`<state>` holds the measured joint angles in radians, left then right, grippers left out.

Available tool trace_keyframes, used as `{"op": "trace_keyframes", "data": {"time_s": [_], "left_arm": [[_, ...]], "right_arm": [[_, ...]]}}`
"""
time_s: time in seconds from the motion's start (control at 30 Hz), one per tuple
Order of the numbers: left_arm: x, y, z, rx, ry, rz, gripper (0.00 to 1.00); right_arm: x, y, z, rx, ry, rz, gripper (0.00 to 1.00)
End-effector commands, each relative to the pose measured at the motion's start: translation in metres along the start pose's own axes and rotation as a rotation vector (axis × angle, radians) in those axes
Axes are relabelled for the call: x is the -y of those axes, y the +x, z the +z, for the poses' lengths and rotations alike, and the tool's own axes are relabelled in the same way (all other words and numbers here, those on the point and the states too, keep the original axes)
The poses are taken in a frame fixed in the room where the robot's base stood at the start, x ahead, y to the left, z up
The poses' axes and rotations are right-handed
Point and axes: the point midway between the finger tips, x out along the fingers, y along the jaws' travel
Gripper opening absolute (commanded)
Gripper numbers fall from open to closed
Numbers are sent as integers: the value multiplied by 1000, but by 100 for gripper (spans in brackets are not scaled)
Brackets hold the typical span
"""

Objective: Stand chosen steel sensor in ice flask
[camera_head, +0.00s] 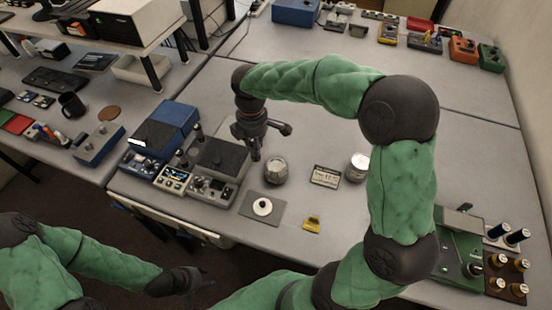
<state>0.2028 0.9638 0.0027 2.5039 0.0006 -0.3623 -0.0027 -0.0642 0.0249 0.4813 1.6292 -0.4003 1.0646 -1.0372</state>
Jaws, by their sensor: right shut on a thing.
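My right gripper (256,150) reaches over from the right and points down between the grey-topped instrument and the glass flask. It is shut on a slim dark thing, mostly hidden by the fingers; I cannot tell whether it is the steel sensor. The squat glass flask (275,171) with pale contents stands upright just right of and below the gripper, apart from it in the picture. At the far right, dark-capped sensors (517,238) and brown sensors (518,290) stand in holders. My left gripper (192,281) is low, off the table's front edge; its fingers are unclear.
A grey mat with a white round piece (262,207), a yellow item (312,224), a display sign (325,177) and a lidded jar (357,167) surround the flask. Instruments (215,170) stand left. A green device (457,250) stands right.

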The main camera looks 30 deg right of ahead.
Motion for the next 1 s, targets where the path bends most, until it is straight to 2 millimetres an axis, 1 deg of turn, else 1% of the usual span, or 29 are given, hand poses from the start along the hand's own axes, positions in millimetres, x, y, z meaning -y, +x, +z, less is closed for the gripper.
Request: {"op": "trace_keyframes", "data": {"time_s": [0.03, 0.07, 0.1, 0.2, 0.33, 0.57, 0.67, 0.83, 0.9, 1.0], "left_arm": [[1, 3, 0, 0, 0, 0, 40], [1, 3, 0, 0, 0, 0, 40], [2, 5, 0, -1, 0, 0, 40], [3, 8, -1, -1, 0, 0, 40], [4, 11, -1, -1, 0, 0, 40], [4, 13, -1, -1, 0, 0, 40], [5, 14, -1, -1, 0, 0, 40], [7, 19, -1, -1, 0, 0, 40], [7, 20, -1, -1, 0, 0, 40], [7, 19, -1, -1, 0, 0, 40]], "right_arm": [[-1, 6, 12, 0, 5, 0, 0], [-1, 8, 19, 0, 6, 0, 0], [-1, 17, 24, 1, 4, -3, 0], [-1, 34, 38, 1, 3, -3, 0], [-2, 49, 51, 0, 4, -1, 0], [-3, 60, 60, 0, 1, 0, 0], [-3, 68, 66, 0, 2, 0, 0], [-2, 93, 66, 1, 1, -2, 0], [-3, 97, 66, 0, 1, -1, 0], [-3, 97, 66, -1, 1, 2, 0]]}}
